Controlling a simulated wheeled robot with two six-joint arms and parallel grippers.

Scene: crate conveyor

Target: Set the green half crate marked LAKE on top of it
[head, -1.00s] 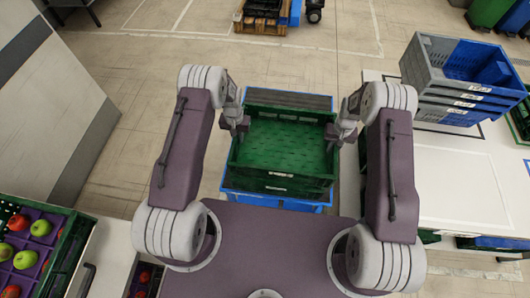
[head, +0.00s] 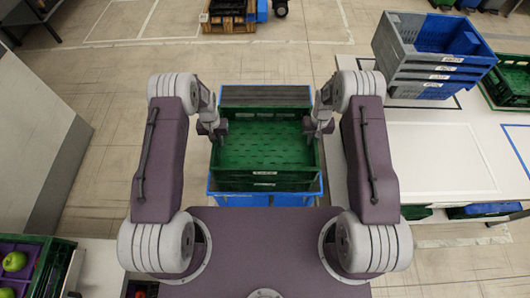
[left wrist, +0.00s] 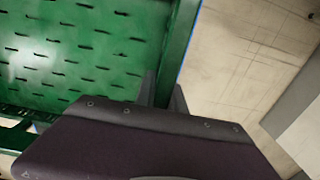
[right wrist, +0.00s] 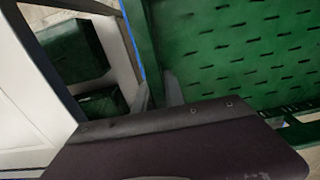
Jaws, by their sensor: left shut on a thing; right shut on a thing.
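A green crate (head: 262,145) with a slotted floor is in front of me, level and empty. My left gripper (head: 216,130) is shut on its left wall and my right gripper (head: 317,128) on its right wall. The left wrist view shows the fingers (left wrist: 162,94) around the green wall; the right wrist view shows the same on the other side (right wrist: 160,90). Two small pale labels show on the crate's near side, too small to read surely. A blue crate-like thing (head: 240,201) shows below it; whether they touch I cannot tell.
A stack of grey and blue crates (head: 437,72) stands on a white table (head: 435,160) at right, with a green crate (head: 508,82) beside it. A dark slatted grey surface (head: 265,96) lies behind the held crate. A crate with apples (head: 52,262) is at lower left.

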